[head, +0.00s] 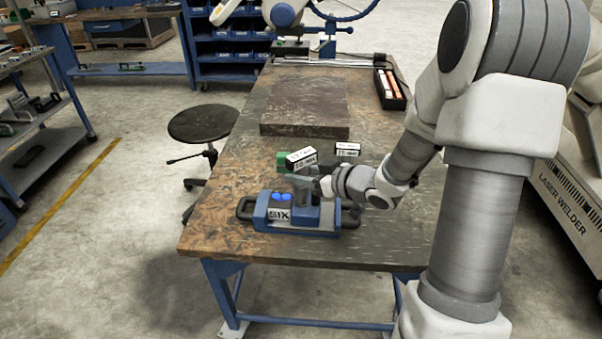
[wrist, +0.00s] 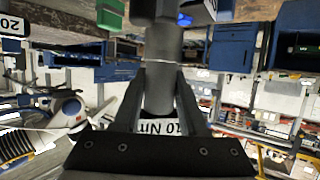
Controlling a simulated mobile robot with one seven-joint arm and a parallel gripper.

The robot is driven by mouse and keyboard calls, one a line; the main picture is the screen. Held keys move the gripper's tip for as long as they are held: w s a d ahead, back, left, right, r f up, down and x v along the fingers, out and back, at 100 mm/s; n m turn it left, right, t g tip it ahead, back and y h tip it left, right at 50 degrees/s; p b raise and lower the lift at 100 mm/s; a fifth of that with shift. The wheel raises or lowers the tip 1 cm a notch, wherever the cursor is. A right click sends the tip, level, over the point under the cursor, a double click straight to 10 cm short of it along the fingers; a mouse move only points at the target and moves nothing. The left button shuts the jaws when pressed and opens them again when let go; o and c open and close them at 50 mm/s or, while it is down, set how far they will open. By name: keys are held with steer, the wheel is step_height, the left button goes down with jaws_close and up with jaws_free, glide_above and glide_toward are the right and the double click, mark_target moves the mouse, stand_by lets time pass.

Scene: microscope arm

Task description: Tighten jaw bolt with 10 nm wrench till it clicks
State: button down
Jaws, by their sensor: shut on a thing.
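My gripper (head: 312,182) is shut on an upright grey cylindrical wrench (head: 303,192) above the vise. In the wrist view, the wrench's grey shaft (wrist: 162,75) stands between the two fingers (wrist: 158,95). A white label with "Nm" shows behind the fingers; its first digit is hard to read. The blue vise (head: 263,222), marked "S1X", sits near the table's front edge with two bright blue spots on top. The wrench's lower end reaches the vise top; contact with the jaw bolt cannot be told.
A white label block (head: 301,159) and a green block (head: 282,161) show just behind my gripper. Another labelled block (head: 347,149) stands to the right. A dark slab (head: 305,108) lies farther back, and a black tray (head: 390,88) at back right. The table's front right (head: 385,240) is clear.

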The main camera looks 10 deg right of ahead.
mark_target(305, 162)
steer(key=shift+f+b, duration=0.95)
steer(key=shift+f, duration=0.45)
steer(key=shift+m+t+h+b, duration=1)
steer(key=shift+m+h+b, duration=1.05)
steer(key=shift+b, duration=0.9)
steer(key=shift+r, duration=0.2)
step_height(305, 162, up, 6)
steer(key=p, duration=0.6)
steer(key=shift+r, duration=0.15)
